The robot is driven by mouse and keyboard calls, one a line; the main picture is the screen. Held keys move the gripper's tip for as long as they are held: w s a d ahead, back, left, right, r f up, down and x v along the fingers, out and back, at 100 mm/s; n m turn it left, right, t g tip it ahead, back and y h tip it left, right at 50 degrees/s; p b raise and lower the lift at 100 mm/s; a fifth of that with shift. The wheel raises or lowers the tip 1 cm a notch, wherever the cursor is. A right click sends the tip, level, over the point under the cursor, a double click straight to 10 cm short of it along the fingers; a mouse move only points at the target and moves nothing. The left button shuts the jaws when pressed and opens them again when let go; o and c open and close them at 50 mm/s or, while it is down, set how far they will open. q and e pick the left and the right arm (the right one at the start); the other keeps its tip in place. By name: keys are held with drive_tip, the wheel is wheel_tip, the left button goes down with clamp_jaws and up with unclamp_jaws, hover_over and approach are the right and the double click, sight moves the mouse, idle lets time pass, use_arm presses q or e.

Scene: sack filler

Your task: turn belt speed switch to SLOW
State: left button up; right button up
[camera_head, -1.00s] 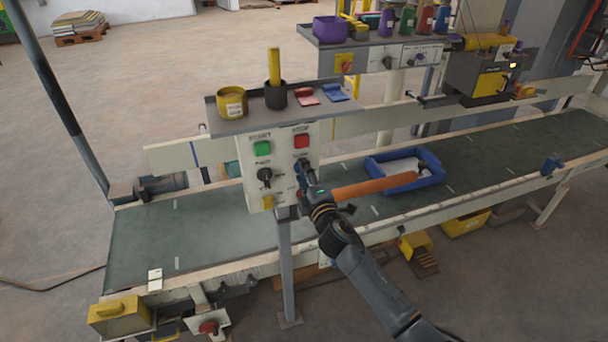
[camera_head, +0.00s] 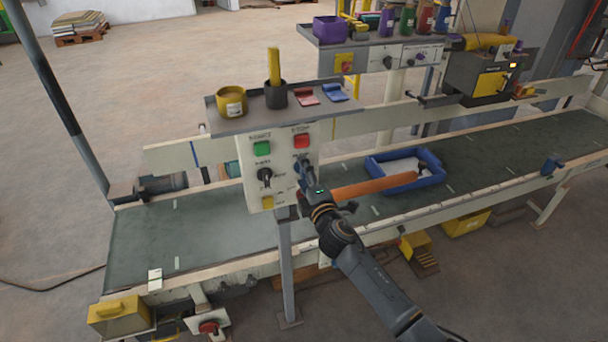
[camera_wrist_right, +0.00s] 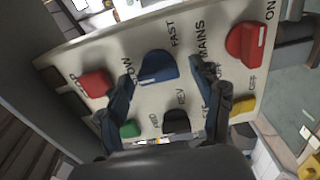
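The control panel (camera_head: 251,190) stands at the belt's near side. Its blue belt speed switch shows in the right wrist view (camera_wrist_right: 157,67), between the SLOW and FAST labels. I cannot clearly tell which way the switch points. My right gripper (camera_wrist_right: 162,72) is open, with one finger on each side of the blue switch and small gaps to it. In the head view my right gripper (camera_head: 303,172) is at the panel's right half and covers most of the switch. My left gripper is not in view.
Close by are the red stop button (camera_wrist_right: 95,83), red MAINS knob (camera_wrist_right: 246,44), black FWD/REV knob (camera_wrist_right: 176,121), green button (camera_wrist_right: 130,129) and yellow knob (camera_wrist_right: 243,104). A shelf (camera_head: 235,124) with cups tops the panel. A blue crate (camera_head: 432,180) sits on the belt (camera_head: 200,228).

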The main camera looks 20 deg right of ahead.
drive_tip(key=s, duration=1.2)
drive_tip(key=shift+d, duration=0.2)
